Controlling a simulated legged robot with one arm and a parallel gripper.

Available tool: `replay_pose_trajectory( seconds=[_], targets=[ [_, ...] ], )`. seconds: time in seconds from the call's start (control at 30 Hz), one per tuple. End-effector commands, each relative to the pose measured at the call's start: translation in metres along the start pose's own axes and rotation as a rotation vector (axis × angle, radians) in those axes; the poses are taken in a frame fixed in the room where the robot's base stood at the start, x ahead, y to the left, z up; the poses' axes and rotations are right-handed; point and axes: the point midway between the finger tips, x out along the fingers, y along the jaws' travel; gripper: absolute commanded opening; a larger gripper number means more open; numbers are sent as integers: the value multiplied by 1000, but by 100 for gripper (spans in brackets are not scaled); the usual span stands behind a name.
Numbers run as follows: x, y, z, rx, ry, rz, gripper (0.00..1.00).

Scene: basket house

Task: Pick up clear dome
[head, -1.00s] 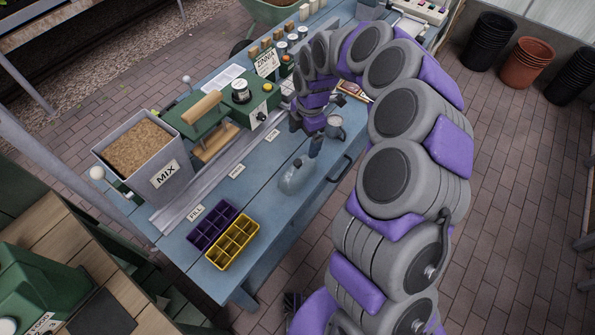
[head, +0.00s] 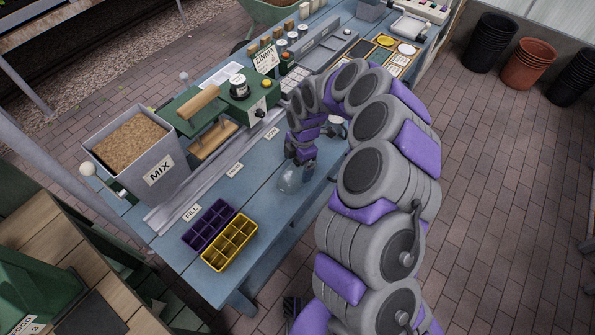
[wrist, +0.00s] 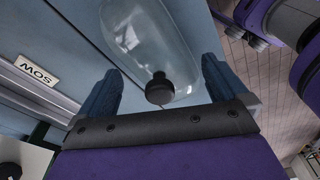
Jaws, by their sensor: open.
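The clear dome (head: 291,179) is a see-through, bottle-like cover on the blue bench, near its front edge. In the wrist view the clear dome (wrist: 148,40) shows its dark round knob (wrist: 160,90), which lies between my gripper's fingers. My gripper (wrist: 160,85) is open, with one blue finger on each side of the knob. In the head view my gripper (head: 300,168) is right over the dome and hides part of it. I cannot tell whether the fingers touch it.
A purple tray (head: 209,225) and a yellow tray (head: 229,242) stand at the bench's near end. A grey MIX bin (head: 145,150) and a green machine (head: 232,105) stand behind. A metal mug (head: 337,124) is partly hidden by my arm. Bench around the dome is clear.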

Motion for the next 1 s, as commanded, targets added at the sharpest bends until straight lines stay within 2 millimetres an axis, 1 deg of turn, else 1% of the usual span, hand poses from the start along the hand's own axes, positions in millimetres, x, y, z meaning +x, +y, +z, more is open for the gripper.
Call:
replay_pose_trajectory(
  seconds=[0.03, 0.13, 0.37, 0.9, 0.97, 1.0],
  targets=[
    [11, -1, 0, 1, 1, -2, 100],
    [21, -1, 0, 1, 0, -3, 100],
    [21, -1, 0, 0, 0, -1, 100],
    [21, -1, 0, 0, 0, -1, 49],
    [21, -1, 0, 0, 0, -1, 44],
    [21, -1, 0, 0, 0, -1, 43]
  ],
)
